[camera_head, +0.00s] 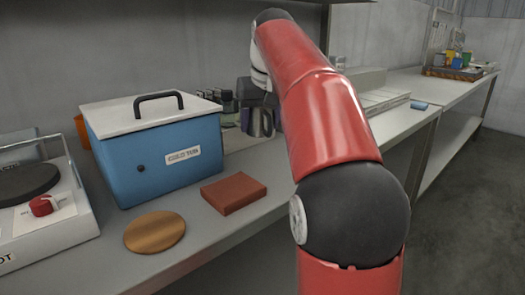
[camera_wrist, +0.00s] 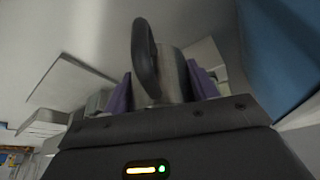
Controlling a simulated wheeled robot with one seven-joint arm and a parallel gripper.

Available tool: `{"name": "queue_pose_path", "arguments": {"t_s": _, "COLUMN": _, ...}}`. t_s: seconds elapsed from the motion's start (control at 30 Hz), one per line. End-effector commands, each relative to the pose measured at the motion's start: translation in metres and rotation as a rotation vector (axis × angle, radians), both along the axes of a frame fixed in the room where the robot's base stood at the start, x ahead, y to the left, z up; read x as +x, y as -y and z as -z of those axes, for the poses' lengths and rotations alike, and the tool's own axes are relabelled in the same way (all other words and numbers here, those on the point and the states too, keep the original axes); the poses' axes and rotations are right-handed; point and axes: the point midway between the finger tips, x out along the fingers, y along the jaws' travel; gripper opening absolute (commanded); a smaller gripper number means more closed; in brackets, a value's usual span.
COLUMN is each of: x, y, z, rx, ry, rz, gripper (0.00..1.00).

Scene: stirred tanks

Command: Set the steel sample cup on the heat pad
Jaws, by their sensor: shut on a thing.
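The steel sample cup (camera_wrist: 176,76) with its black loop handle (camera_wrist: 144,58) is between the purple fingers of my gripper (camera_wrist: 163,90) in the wrist view. The gripper is shut on it. In the head view the cup (camera_head: 260,123) shows as a shiny grey cylinder behind my red arm, right of the blue tub; most of the gripper is hidden. Which thing is the heat pad is not labelled: a flat reddish-brown square pad (camera_head: 233,194) and a round tan disc (camera_head: 155,231) lie bare on the bench. A dark round plate (camera_head: 27,183) tops the white device at left.
The blue cold tub (camera_head: 150,160), lidded in white with a black handle, stands between the cup and the white device (camera_head: 45,238) with a red knob. Small dark bottles (camera_head: 226,104) stand behind the tub. Bare bench surrounds the square pad.

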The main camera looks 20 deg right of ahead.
Motion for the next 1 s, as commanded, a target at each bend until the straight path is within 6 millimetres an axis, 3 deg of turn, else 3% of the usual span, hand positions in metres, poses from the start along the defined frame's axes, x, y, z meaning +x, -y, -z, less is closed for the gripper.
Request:
{"name": "queue_pose_path", "arguments": {"t_s": 0.03, "x": -0.001, "y": 0.0, "z": 0.008, "rx": 0.0, "ry": 0.003, "rz": 0.0, "gripper": 0.31}}
{"name": "queue_pose_path", "arguments": {"t_s": 0.33, "x": -0.002, "y": 0.001, "z": 0.019, "rx": 0.0, "ry": 0.002, "rz": 0.0, "gripper": 0.31}}
{"name": "queue_pose_path", "arguments": {"t_s": 0.6, "x": -0.001, "y": 0.005, "z": 0.055, "rx": 0.0, "ry": 0.002, "rz": 0.0, "gripper": 0.31}}
{"name": "queue_pose_path", "arguments": {"t_s": 1.0, "x": -0.001, "y": 0.006, "z": 0.056, "rx": 0.0, "ry": 0.002, "rz": 0.0, "gripper": 0.31}}
